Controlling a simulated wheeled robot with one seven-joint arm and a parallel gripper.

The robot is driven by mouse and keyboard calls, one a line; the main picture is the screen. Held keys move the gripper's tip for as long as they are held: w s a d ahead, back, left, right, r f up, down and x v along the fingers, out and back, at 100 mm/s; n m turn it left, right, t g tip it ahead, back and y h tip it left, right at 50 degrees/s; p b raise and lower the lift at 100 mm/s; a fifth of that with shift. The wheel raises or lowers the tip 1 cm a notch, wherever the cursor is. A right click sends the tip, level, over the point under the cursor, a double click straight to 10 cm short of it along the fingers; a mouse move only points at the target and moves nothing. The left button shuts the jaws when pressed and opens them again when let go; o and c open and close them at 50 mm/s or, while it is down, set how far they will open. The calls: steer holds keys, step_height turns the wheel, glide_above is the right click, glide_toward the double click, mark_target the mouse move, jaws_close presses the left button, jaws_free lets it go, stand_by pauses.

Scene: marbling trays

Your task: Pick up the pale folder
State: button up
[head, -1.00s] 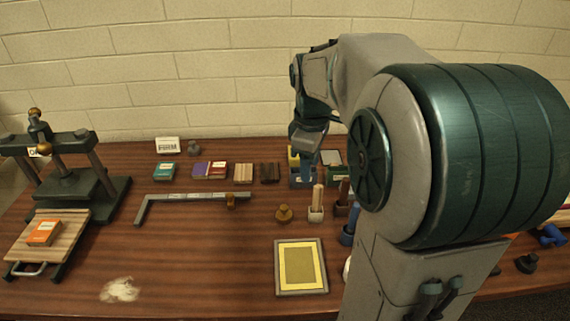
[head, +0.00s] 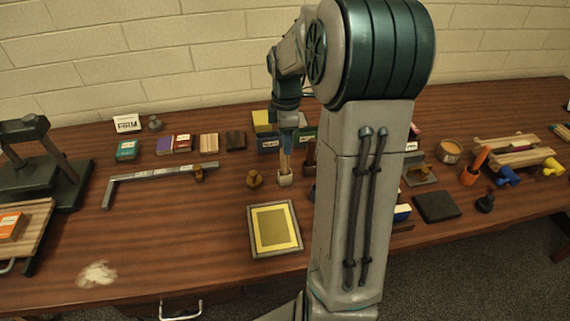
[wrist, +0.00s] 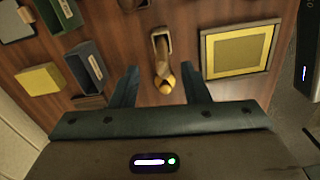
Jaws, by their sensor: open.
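The pale folder (head: 284,161) stands upright in a small pale holder (head: 285,179) near the middle of the table, in the head view. My gripper (head: 286,142) is just above it, pointing down, and the fingers look small and hard to separate there. In the wrist view my gripper (wrist: 159,68) is open, its two teal fingers spread wide with nothing clamped. The holder (wrist: 158,34) shows ahead of the fingers, with the folder (wrist: 162,56) seen nearly end-on. A brass knobbed piece (wrist: 165,85) shows between the fingers, beyond and below them.
Boxes (head: 268,142) stand behind, and a yellow-panelled frame (head: 257,252) lies in front. Bare wood lies to the left.

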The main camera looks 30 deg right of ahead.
mark_target(285, 165)
steer(key=f, duration=0.5)
steer(key=shift+s+a+p, duration=0.1)
steer(key=shift+a+p, duration=0.1)
steer(key=shift+p, duration=0.15)
jaws_close()
steer(key=shift+r, duration=0.1)
